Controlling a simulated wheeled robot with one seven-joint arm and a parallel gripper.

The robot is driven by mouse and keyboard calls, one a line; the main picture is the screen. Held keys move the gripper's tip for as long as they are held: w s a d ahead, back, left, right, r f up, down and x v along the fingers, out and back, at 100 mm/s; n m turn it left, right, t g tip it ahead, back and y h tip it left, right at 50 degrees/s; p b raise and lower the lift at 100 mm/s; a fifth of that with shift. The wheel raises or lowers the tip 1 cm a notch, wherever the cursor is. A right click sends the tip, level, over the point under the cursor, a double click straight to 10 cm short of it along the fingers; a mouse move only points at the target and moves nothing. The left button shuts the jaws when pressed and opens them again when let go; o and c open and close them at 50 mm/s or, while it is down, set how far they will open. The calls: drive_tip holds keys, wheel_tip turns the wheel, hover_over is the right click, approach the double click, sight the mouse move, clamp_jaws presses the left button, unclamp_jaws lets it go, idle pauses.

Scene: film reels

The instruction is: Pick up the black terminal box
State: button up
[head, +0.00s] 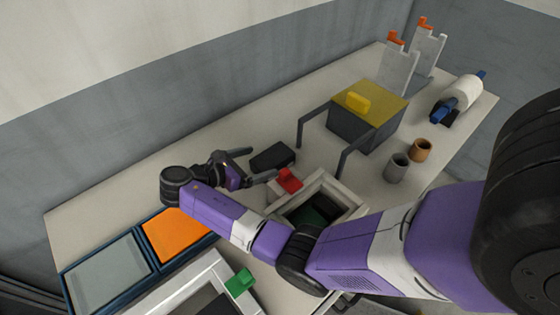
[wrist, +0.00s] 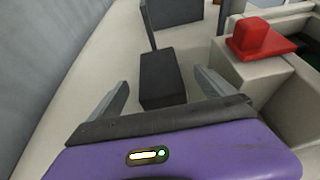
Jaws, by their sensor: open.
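The black terminal box (head: 272,157) lies on the pale table, in front of the dark box with the yellow lid. In the wrist view the terminal box (wrist: 161,77) sits ahead of my gripper, roughly centred between the two fingers. My gripper (head: 256,164) is open and empty, low over the table at the left of the terminal box. Its two grey fingers also show in the wrist view (wrist: 160,95), spread to either side of the box's near end. I cannot tell whether either finger touches it.
A red block (head: 289,180) sits on the rim of a pale open bin (head: 349,190), close to the right finger. A dark box with yellow lid (head: 370,108) and grey handles stands behind. Orange (head: 178,236) and grey (head: 108,267) trays lie front left. Two cups (head: 397,168) stand right.

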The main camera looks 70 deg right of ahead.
sight(269, 158)
drive_tip(key=shift+p+x, duration=0.65)
drive_tip(key=shift+x, duration=2.85)
drive_tip(key=shift+w+f, duration=0.15)
clamp_jaws()
